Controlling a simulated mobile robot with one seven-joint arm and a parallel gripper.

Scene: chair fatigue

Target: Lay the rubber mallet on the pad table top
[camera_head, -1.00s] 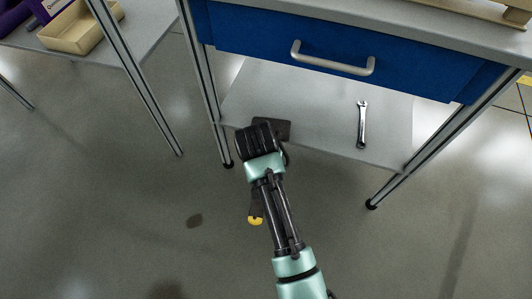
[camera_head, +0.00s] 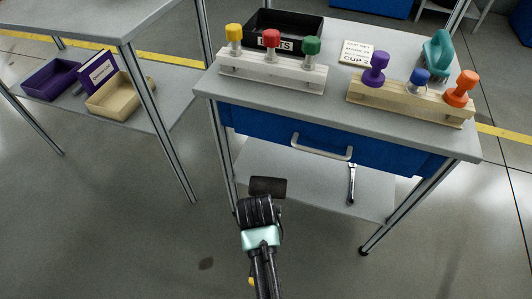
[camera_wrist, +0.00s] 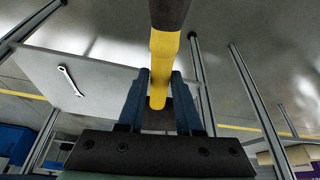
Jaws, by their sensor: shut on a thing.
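The rubber mallet (camera_wrist: 161,65) is in my gripper (camera_wrist: 160,95). In the wrist view its yellow handle passes between the two blue fingers, with a dark grip at the top of the picture. In the head view my gripper (camera_head: 256,205) is in front of the drawer table, and the mallet's dark head (camera_head: 268,186) shows just beyond it, below top height. Most of the handle is hidden by my arm. Two grey table tops show: the drawer table's top (camera_head: 335,85) and a left one (camera_head: 65,18). I cannot tell which is the pad table.
The drawer table top bears knobbed blocks (camera_head: 272,72) (camera_head: 410,102), a black tray (camera_head: 285,28), a sign (camera_head: 357,52) and a teal object (camera_head: 438,52). A wrench (camera_head: 351,182) lies on its lower shelf. The left table's shelf holds bins (camera_head: 120,97). The left top's visible part is bare.

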